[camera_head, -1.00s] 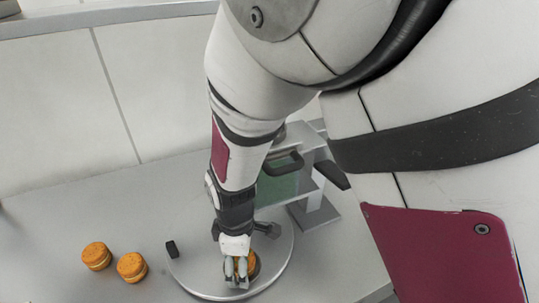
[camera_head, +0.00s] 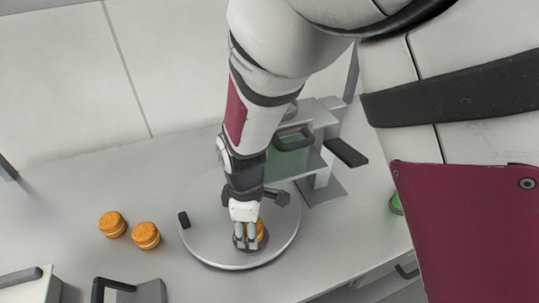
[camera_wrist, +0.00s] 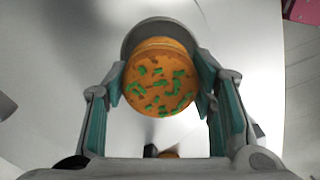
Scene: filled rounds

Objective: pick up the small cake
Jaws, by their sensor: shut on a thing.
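A small round orange cake with green flecks on top sits between the fingers of my gripper in the wrist view (camera_wrist: 160,82). In the head view, a part of this cake (camera_head: 261,229) shows beside the fingers, which hide the rest. My gripper (camera_head: 246,242) points down over the round grey plate (camera_head: 200,225). It is shut on the cake, with one finger pad against each side in the wrist view. A dark grey curved rim shows behind the cake there. I cannot tell whether the cake touches the plate.
Two more orange cakes, one farther left (camera_head: 112,224) and one nearer the plate (camera_head: 146,236), lie on the grey counter (camera_head: 90,190). A small black block (camera_head: 183,220) is at the plate's left edge. A grey device with a green panel (camera_head: 288,158) stands behind the plate.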

